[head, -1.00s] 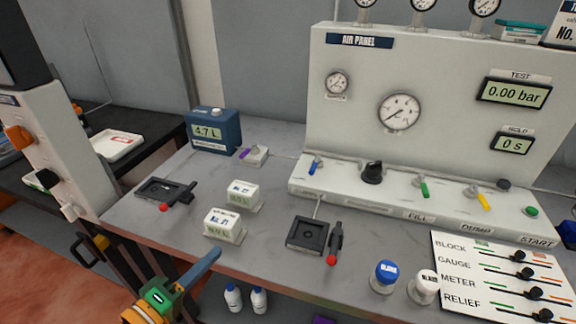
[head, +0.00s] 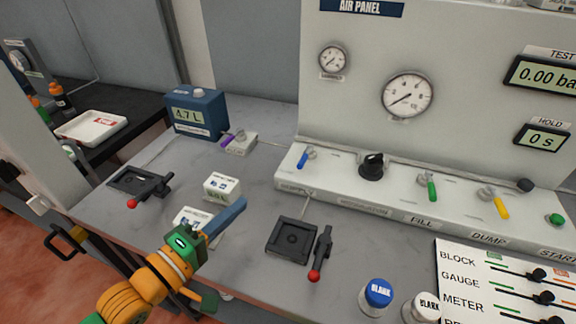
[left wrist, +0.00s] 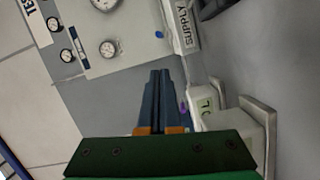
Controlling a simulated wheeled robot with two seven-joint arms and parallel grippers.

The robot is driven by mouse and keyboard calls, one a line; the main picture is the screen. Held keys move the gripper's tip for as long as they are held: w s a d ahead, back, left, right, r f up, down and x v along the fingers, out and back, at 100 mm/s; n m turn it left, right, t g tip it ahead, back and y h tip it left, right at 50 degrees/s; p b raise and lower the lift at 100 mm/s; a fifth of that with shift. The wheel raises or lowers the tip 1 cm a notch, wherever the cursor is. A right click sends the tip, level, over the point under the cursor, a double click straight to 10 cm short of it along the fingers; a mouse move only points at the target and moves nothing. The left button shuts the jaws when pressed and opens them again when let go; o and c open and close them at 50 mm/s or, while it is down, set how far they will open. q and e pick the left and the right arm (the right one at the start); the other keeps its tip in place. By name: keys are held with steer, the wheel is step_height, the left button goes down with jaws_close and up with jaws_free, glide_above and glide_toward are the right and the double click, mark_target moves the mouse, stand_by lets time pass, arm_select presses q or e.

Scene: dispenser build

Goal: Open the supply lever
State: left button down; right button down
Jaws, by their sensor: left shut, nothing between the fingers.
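The supply lever (head: 304,158) is a small blue handle at the left end of the air panel's sloped base, above the SUPPLY label (head: 296,188). It slants down and to the left. In the left wrist view the blue lever (left wrist: 159,34) shows near the top, beside the SUPPLY label (left wrist: 187,24). My left gripper (head: 240,203) is shut and empty, above the bench and the small white boxes, in front of the lever and apart from it. Its closed fingers (left wrist: 160,75) show in the left wrist view. My right gripper is not in view.
A purple-handled valve (head: 238,142) sits beside the blue 4.7 L unit (head: 195,112). Two black fixtures with red-tipped levers stand on the bench, left (head: 140,182) and centre (head: 292,240). A black knob (head: 372,166) is right of the supply lever.

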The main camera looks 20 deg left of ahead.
arm_select(q)
steer(key=p, duration=0.2)
glide_toward(305, 156)
steer(key=w, duration=0.6)
steer(key=shift+a+f, duration=0.1)
steer(key=shift+f, duration=0.25)
